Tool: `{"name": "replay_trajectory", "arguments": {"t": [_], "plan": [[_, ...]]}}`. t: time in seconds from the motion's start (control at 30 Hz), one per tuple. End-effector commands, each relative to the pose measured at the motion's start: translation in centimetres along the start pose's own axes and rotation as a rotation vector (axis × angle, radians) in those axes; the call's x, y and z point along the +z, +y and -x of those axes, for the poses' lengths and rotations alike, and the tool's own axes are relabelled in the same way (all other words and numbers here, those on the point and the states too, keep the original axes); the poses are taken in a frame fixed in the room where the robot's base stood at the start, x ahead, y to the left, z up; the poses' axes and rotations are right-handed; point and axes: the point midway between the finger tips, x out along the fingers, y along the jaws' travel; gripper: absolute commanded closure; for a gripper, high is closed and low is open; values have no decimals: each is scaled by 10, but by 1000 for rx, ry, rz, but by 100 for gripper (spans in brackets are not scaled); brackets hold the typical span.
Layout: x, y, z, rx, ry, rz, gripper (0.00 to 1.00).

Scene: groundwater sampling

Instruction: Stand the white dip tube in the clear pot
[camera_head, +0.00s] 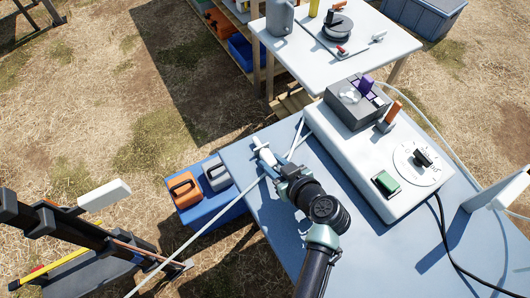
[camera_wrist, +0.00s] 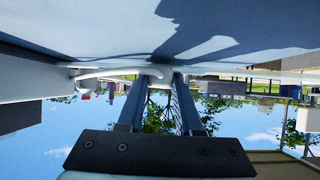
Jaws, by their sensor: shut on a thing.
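A small clear or pale round vessel (camera_head: 350,95), perhaps the clear pot, sits on the grey block, apart from my gripper.
A white case (camera_head: 340,150) with a dial, a green button (camera_head: 386,183) and an orange-handled item (camera_head: 391,113) fills the table's right side. A purple item (camera_head: 366,84) stands by the round vessel. A blue crate (camera_head: 211,207) stands beside the table. A white table (camera_head: 375,60) is beyond.

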Motion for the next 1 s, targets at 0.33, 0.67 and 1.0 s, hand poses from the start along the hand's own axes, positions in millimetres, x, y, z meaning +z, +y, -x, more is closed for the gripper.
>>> {"name": "replay_trajectory", "arguments": {"t": [0.33,0.67,1.0], "plan": [[-26,0,16,-1,0,1,100],[-49,0,30,0,1,0,100],[-72,0,44,-1,0,1,100]]}}
